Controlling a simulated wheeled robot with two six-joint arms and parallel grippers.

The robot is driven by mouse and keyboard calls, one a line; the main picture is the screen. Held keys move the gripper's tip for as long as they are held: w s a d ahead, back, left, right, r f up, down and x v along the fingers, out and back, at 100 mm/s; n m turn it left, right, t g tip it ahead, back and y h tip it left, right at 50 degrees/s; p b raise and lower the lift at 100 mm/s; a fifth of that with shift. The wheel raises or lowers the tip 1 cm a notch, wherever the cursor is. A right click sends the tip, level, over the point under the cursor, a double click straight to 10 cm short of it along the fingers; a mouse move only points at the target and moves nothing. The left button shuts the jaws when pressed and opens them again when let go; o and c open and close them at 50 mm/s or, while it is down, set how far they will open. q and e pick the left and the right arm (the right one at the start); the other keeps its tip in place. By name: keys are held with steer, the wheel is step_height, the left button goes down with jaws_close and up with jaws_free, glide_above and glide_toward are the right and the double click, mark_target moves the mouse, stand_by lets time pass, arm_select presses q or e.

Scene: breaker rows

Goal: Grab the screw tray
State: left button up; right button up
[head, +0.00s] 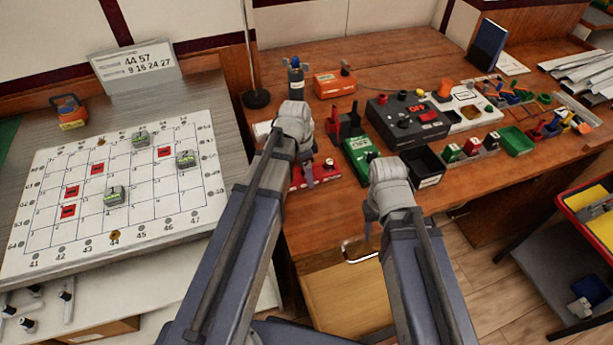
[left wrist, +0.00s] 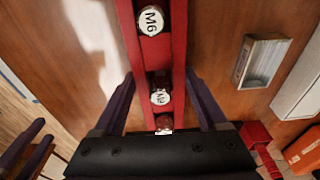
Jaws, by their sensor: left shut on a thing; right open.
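The screw tray, a long narrow red rail with round white-topped caps marked M6 and similar, runs up the left wrist view (left wrist: 157,55). In the head view its red body (head: 325,171) lies on the wooden bench, partly hidden by my left arm. My left gripper (left wrist: 160,105) has one dark finger on each side of the tray and is shut on it. Its fingers are mostly hidden in the head view. My right gripper (head: 371,210) is open and empty, beside the bench's front edge. It also shows at the lower left of the left wrist view (left wrist: 25,145).
A green box (head: 360,155), a black control box (head: 405,120) and an open black bin (head: 424,164) stand right of the tray. A sloped grid board (head: 60,175) is at left. A drawer with a metal handle (head: 362,257) is below the front edge.

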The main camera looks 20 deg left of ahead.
arm_select(q)
steer(key=c, duration=0.7)
steer(key=shift+r, duration=0.15)
steer(key=shift+c, duration=0.2)
step_height(320, 180, up, 10)
steer(key=p, duration=1)
